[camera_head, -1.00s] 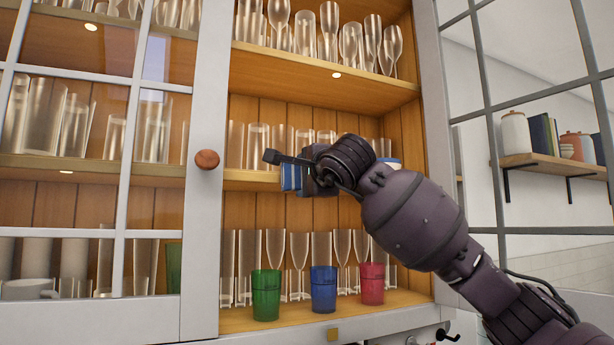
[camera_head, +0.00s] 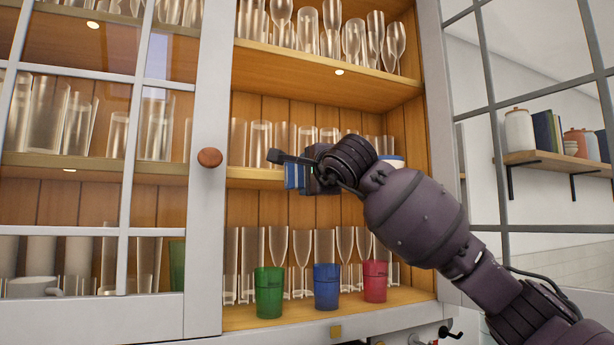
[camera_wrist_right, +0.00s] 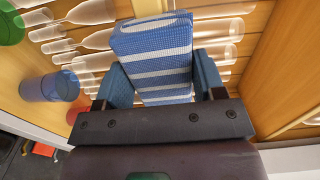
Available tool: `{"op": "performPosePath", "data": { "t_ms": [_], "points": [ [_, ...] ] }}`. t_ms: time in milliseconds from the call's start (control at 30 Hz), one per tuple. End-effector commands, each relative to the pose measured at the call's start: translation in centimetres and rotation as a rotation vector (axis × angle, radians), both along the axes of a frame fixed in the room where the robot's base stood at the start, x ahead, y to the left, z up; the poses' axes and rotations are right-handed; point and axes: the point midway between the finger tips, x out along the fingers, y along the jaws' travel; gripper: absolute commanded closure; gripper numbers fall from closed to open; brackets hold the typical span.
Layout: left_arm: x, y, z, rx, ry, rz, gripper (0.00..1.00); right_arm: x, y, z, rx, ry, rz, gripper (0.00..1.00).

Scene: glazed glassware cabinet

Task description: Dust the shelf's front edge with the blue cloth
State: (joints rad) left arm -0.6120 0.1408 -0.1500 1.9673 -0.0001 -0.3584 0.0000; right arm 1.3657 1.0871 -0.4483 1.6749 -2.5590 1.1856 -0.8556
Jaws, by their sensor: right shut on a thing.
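The blue cloth (camera_head: 292,176), folded into a pad, is mostly hidden behind my right gripper (camera_head: 305,175) in the head view. In the right wrist view the cloth (camera_wrist_right: 152,55) shows blue with white stripes, held between the two fingers of my right gripper (camera_wrist_right: 152,82). The middle shelf (camera_head: 250,172) has a wooden front edge, and the cloth is at that edge, near the middle of the open bay. I cannot tell whether it touches the edge. My left gripper is not in view.
Clear glasses (camera_head: 258,135) stand on the middle shelf close behind the cloth. Green (camera_head: 268,291), blue (camera_head: 326,286) and red (camera_head: 374,280) tumblers stand on the bottom shelf below. A glazed door with a round knob (camera_head: 209,157) stands to the left; another glazed door (camera_head: 490,110) stands open right.

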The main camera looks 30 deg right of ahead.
Motion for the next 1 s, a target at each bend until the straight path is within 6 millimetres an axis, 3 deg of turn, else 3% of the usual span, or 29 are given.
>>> {"op": "performPosePath", "data": {
  "t_ms": [1000],
  "points": [
    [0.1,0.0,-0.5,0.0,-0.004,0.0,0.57,-0.4,-6.1,0.0,0.0,-0.001,-0.003,0.56]
  ]
}}
